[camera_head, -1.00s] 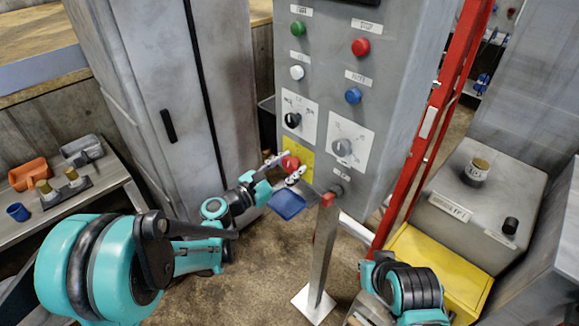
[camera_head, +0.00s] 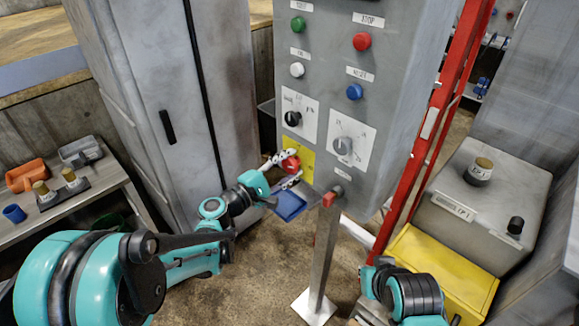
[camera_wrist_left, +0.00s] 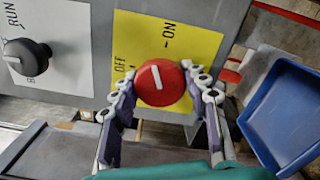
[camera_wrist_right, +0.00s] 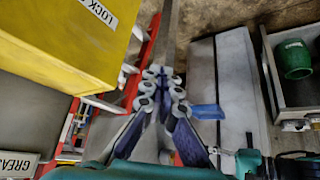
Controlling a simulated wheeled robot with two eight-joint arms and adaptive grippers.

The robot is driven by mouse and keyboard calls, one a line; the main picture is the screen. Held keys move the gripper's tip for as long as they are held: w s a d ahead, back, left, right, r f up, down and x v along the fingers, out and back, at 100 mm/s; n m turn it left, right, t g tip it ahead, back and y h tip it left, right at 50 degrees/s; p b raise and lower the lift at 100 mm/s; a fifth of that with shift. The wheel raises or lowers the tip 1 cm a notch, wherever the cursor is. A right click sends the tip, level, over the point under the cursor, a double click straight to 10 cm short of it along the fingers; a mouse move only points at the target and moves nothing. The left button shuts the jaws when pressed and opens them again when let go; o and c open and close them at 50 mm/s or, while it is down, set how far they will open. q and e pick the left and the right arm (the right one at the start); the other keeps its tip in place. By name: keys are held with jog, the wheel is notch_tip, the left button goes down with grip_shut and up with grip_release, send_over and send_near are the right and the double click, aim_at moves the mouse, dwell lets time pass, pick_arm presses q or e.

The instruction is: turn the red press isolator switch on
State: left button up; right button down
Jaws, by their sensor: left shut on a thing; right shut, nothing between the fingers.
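The red isolator switch (camera_head: 290,165) is a round knob on a yellow plate (camera_head: 305,153) low on the grey control panel. In the left wrist view the knob (camera_wrist_left: 160,84) has a white mark pointing between the OFF and ON labels, nearer the ON tick. My left gripper (camera_head: 285,169) is shut on the knob, one finger on each side; it also shows in the left wrist view (camera_wrist_left: 165,88). My right gripper (camera_wrist_right: 163,80) is shut and empty, low and away from the panel; its fingertips are hard to make out in the head view.
Black (camera_head: 292,118) and grey (camera_head: 342,146) selector knobs sit just above. A red key-like part (camera_head: 332,196) juts out at lower right. A blue tray (camera_head: 290,205) lies below the switch. A red post (camera_head: 437,115) and yellow box (camera_head: 440,268) stand to the right.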

pick_arm(q)
jog(key=m, duration=0.4)
jog(key=shift+m, duration=0.3)
dwell(0.4)
jog(key=o, duration=1.2)
jog(key=shift+c, duration=0.2)
jog(key=v, duration=1.2)
